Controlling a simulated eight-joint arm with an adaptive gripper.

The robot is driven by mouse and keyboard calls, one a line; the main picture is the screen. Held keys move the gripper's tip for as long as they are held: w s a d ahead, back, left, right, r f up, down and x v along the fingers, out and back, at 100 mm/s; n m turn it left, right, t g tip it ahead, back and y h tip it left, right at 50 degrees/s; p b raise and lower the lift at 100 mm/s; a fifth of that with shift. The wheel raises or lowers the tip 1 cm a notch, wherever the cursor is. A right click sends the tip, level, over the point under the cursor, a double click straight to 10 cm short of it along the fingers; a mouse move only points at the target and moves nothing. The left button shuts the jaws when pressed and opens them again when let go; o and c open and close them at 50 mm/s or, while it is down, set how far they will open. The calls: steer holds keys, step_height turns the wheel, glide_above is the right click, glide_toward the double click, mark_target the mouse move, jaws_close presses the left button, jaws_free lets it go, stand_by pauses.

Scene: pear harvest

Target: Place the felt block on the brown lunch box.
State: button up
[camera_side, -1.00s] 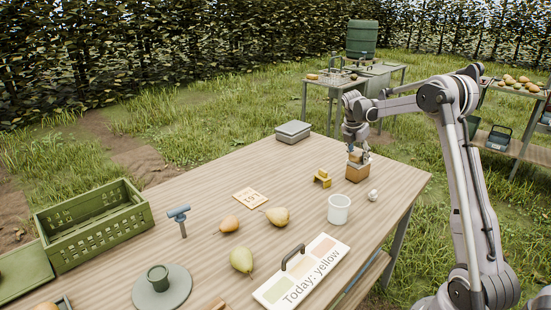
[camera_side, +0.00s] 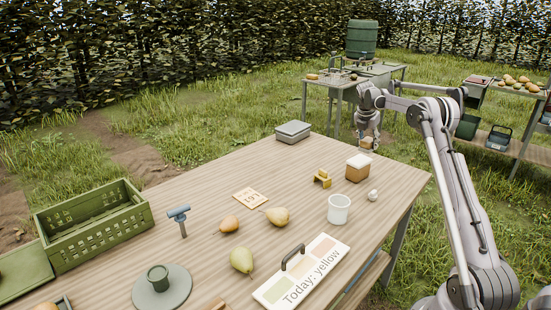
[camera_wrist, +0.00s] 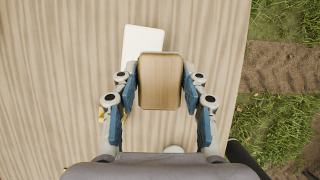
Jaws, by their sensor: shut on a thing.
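My gripper (camera_side: 366,142) is shut on a small block with a wooden upper face, which looks like the felt block (camera_wrist: 161,80). In the wrist view it sits squarely between the two fingers (camera_wrist: 160,96). Its underside is hidden there. In the side view the block shows only as a small brown patch under my gripper. The brown lunch box (camera_side: 357,173), with a pale top, stands upright near the right end of the table. My gripper and block are raised clear of it, above and slightly right in the side view.
A yellow stepped piece (camera_side: 322,179), a white cup (camera_side: 339,210) and a small white ball (camera_side: 373,195) stand near the lunch box. A grey lidded box (camera_side: 293,132) is at the back edge. The wrist view shows a pale rectangle (camera_wrist: 143,42) I cannot identify for sure.

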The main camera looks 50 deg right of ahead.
steer(key=w+f, duration=0.2)
steer(key=w, duration=0.1)
steer(key=shift+w+a+f, duration=0.1)
steer(key=shift+w+a, duration=0.05)
steer(key=shift+a, duration=0.25)
steer(key=shift+f, duration=1.95)
steer(key=o, duration=1.1)
steer(key=shift+f, duration=0.1)
steer(key=shift+o, duration=0.2)
